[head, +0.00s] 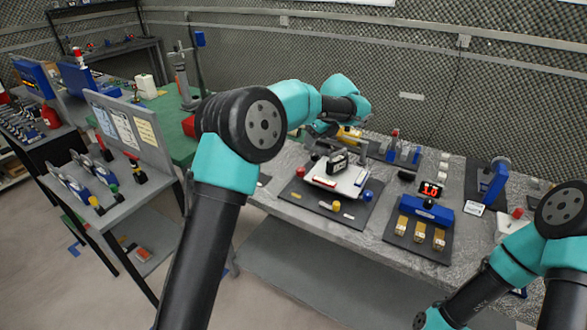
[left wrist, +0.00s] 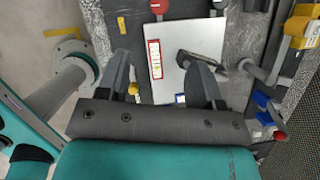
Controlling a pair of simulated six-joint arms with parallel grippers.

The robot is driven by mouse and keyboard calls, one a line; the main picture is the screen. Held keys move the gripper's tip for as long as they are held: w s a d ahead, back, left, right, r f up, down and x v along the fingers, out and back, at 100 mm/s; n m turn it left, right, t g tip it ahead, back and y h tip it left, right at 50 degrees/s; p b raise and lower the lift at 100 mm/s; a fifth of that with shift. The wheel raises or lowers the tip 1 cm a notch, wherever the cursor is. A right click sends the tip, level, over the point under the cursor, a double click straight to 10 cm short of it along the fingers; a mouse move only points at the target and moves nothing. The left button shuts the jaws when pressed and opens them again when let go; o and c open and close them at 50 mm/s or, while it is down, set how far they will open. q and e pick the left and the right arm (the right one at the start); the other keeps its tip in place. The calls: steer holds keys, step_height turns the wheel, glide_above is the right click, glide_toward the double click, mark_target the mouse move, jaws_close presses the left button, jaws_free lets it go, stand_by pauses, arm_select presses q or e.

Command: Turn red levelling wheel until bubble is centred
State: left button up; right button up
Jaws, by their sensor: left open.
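A pale plate (head: 346,184) lies on a dark mat on the bench; in the left wrist view the plate (left wrist: 172,75) fills the middle. The red wheel (head: 300,171) is at the plate's left end and shows at the top of the left wrist view (left wrist: 158,6). A blue wheel (head: 367,194) and a yellow wheel (head: 336,206) stand at other edges. A red-edged strip (left wrist: 154,58) lies on the plate; I cannot make out a bubble. My left gripper (left wrist: 154,60) is open, empty, above the plate and apart from the red wheel. My right gripper is out of view.
A blue box with a red display (head: 430,206) is to the right. The bench front edge is left of the plate in the left wrist view.

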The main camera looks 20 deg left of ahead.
mark_target(300, 169)
arm_select(q)
steer(key=shift+f, duration=0.15)
steer(key=x, duration=1.7)
steer(key=shift+f, duration=0.1)
steer(key=c, duration=0.9)
